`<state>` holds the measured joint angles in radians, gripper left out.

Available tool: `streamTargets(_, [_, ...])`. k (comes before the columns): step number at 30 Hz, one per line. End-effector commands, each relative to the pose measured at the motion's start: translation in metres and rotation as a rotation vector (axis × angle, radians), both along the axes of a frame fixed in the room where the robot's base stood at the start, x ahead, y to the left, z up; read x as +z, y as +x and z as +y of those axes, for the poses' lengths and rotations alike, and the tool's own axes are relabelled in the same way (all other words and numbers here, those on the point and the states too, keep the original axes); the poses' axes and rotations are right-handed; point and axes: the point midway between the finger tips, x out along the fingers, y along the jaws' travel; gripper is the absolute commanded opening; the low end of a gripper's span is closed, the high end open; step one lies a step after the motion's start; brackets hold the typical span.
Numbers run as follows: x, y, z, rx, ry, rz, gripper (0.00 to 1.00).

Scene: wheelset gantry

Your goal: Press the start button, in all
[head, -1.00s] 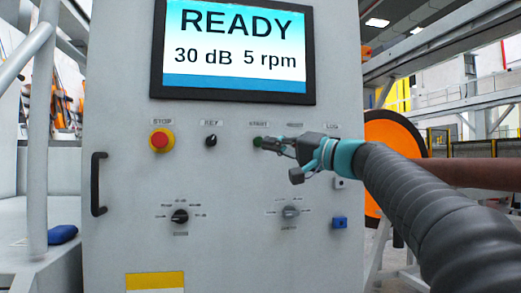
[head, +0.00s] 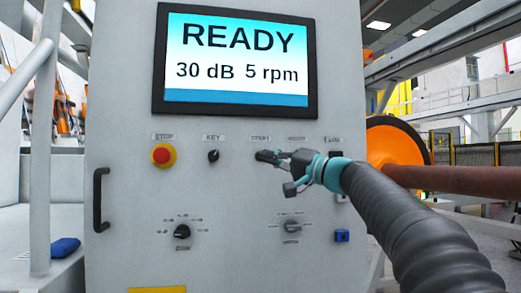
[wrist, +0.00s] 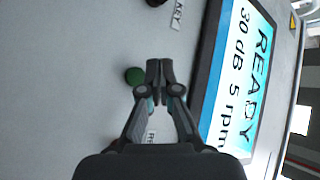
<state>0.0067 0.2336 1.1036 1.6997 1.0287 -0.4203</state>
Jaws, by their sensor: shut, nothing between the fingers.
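I cannot tell whether the fingertips touch the panel. The screen (head: 236,55) reads READY, 30 dB, 5 rpm.
A red stop button (head: 163,155) on a yellow ring and a black key switch (head: 213,156) are left of my gripper. Two rotary knobs (head: 181,231) (head: 292,226) sit lower. A black handle (head: 100,199) is at the panel's left edge.

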Motion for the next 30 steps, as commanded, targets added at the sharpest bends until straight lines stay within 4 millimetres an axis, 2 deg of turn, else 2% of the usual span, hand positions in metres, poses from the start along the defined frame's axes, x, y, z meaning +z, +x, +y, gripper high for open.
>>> streamTargets(6, [0.002, 0.023, 0.007, 0.002, 0.001, 0.001, 0.00])
streamTargets(12, [0.000, 0.034, 0.010, 0.002, 0.001, 0.000, 0.00])
streamTargets(30, [0.000, 0.035, 0.011, 0.002, 0.001, 0.000, 0.00])
